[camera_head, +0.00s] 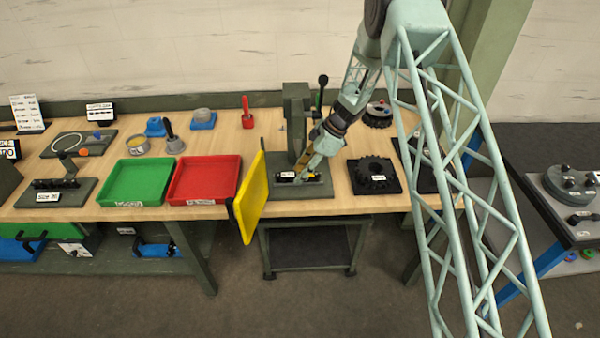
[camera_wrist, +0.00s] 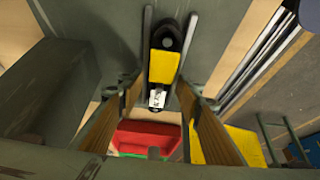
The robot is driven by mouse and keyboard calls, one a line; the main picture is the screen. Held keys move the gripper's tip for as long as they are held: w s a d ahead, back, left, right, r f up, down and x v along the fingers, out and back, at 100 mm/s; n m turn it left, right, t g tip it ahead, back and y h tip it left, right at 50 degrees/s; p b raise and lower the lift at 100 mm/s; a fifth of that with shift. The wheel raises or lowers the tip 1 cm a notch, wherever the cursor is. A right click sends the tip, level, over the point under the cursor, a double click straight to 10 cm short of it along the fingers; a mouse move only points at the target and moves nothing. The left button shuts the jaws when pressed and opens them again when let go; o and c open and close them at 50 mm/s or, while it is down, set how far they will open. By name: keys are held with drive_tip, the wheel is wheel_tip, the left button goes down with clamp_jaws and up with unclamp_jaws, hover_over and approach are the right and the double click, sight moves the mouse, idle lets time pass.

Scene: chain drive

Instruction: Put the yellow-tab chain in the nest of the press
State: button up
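The yellow-tab chain (camera_wrist: 164,66) is a dark, narrow piece with yellow on top, lying between two grey rails in the wrist view. The rails are on the grey base of the press (camera_head: 312,192), which seems to be its nest; how fully the chain is seated I cannot tell. Only a little yellow of the chain shows in the head view, below my gripper (camera_head: 308,170). In the wrist view the two brown fingers of my gripper (camera_wrist: 160,95) stand apart, one on each side of the chain's near end, with gaps visible. The fingers look open and empty.
A yellow panel (camera_head: 252,198) stands upright at the press's left. A red tray (camera_head: 205,178) and a green tray (camera_head: 137,180) are farther left. The press column (camera_head: 296,115) rises behind my gripper. A black block with a round part (camera_head: 374,176) is to the right.

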idle(0.3)
drive_tip(key=shift+v, duration=1.75)
drive_tip(key=d, duration=0.7)
drive_tip(key=w+d+b, duration=0.1)
drive_tip(key=d, duration=0.3)
drive_tip(key=shift+d+f, duration=0.1)
drive_tip(key=shift+d, duration=0.25)
